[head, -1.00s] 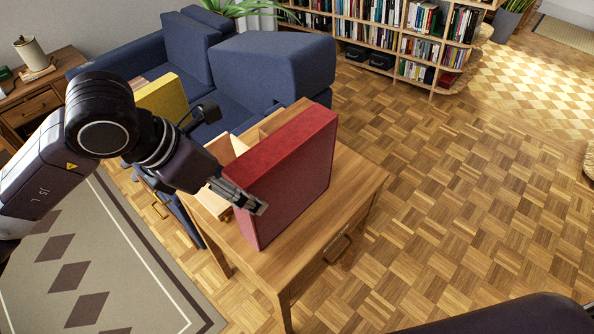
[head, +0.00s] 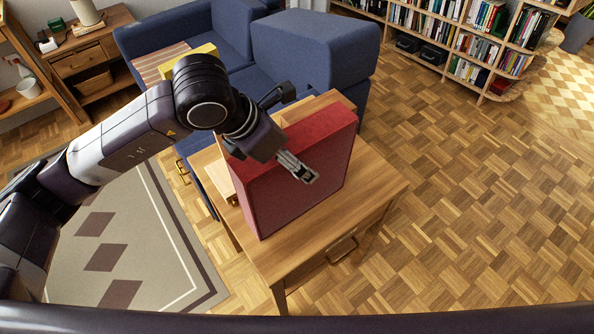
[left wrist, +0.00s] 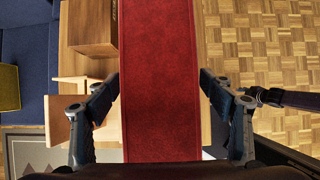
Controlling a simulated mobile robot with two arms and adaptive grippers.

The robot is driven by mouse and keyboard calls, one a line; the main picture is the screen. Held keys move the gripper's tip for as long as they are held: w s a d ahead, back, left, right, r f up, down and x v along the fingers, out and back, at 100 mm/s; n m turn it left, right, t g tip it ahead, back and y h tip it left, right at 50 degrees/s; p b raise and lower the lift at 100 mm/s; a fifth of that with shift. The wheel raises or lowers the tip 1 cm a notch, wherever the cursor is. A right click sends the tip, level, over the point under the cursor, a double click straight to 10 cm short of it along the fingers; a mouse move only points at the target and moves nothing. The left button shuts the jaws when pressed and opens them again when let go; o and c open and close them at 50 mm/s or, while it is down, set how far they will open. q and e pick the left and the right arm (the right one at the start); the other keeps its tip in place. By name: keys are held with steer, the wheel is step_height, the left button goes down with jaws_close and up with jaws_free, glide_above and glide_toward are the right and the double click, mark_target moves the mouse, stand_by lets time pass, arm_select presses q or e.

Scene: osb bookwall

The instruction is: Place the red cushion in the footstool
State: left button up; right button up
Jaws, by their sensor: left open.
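The red cushion (head: 310,180), a thick square slab, stands upright on edge on a wooden table (head: 265,255). My left gripper (head: 298,168) is over the cushion's top edge, with one finger showing in front of its broad near face. In the left wrist view the cushion (left wrist: 160,60) runs between the two spread fingers, with a gap on each side. The left gripper is open. I cannot tell for certain which thing is the footstool; a large blue upholstered block (head: 315,50) stands behind the table by the sofa.
Light wooden pieces (head: 222,175) stand on the table right behind the cushion. A bookcase (head: 460,45) stands at the back right. The parquet floor (head: 480,200) on the right is clear.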

arm_select(q)
steer(key=shift+x, duration=1.1)
steer(key=shift+f+b, duration=0.2)
steer(key=shift+b, duration=0.4)
steer(key=shift+c, duration=0.6)
jaws_close()
